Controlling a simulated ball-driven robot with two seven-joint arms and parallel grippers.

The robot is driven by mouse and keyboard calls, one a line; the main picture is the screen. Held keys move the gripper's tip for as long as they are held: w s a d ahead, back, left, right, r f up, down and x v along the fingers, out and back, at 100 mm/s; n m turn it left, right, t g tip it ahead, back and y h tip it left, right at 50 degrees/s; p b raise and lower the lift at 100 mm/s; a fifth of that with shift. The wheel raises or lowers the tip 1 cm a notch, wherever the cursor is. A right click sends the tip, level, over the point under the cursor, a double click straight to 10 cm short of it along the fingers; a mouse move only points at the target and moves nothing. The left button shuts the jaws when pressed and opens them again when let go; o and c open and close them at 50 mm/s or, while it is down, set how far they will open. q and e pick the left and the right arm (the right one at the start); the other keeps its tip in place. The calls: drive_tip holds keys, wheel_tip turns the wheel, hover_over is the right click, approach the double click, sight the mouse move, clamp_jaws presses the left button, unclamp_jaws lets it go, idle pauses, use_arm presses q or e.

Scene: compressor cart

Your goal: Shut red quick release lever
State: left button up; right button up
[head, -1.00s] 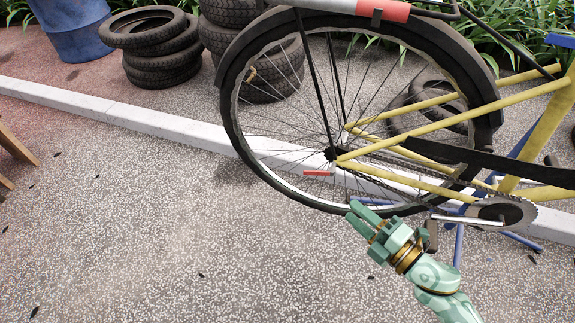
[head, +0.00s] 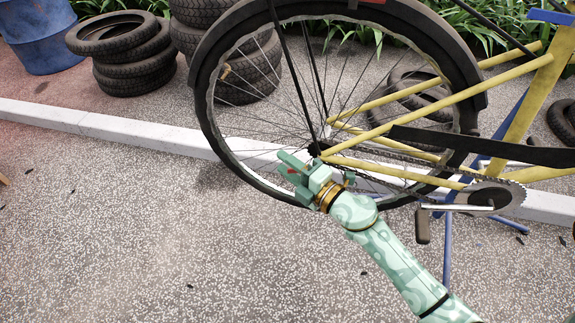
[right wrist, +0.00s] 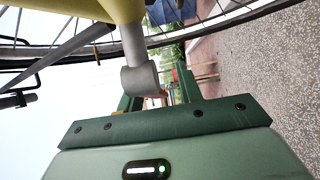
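The red quick release lever (head: 291,171) is at the rear wheel hub of the yellow bicycle (head: 440,115). Only a small red bit of it shows in the head view, as my right gripper (head: 287,166) covers the rest. The right gripper is at the hub, its fingers around or just in front of the lever; contact cannot be told. In the right wrist view the fingers (right wrist: 159,90) stand apart, with a grey cylindrical hub part (right wrist: 140,79) just beyond them. My left gripper is not in view.
The rear wheel (head: 220,130) with thin spokes surrounds the hub. A pedal and crank (head: 490,195) are to the right. Stacked tyres (head: 135,70) and a blue barrel (head: 38,35) stand behind the white kerb (head: 130,130). The paving at front left is open.

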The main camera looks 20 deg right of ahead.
drive_tip(key=shift+c, duration=0.2)
clamp_jaws()
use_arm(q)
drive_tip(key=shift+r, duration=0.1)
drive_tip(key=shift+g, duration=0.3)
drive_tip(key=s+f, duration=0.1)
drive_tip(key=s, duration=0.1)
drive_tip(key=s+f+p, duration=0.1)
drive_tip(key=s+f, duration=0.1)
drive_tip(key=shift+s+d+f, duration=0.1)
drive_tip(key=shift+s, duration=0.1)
use_arm(e)
drive_tip(key=m+h, duration=0.1)
drive_tip(key=w+m+t+h, duration=0.1)
drive_tip(key=h, duration=0.1)
drive_tip(key=d+m+h, duration=0.1)
drive_tip(key=shift+w+t+h, duration=0.3)
drive_tip(key=shift+o, duration=0.2)
unclamp_jaws()
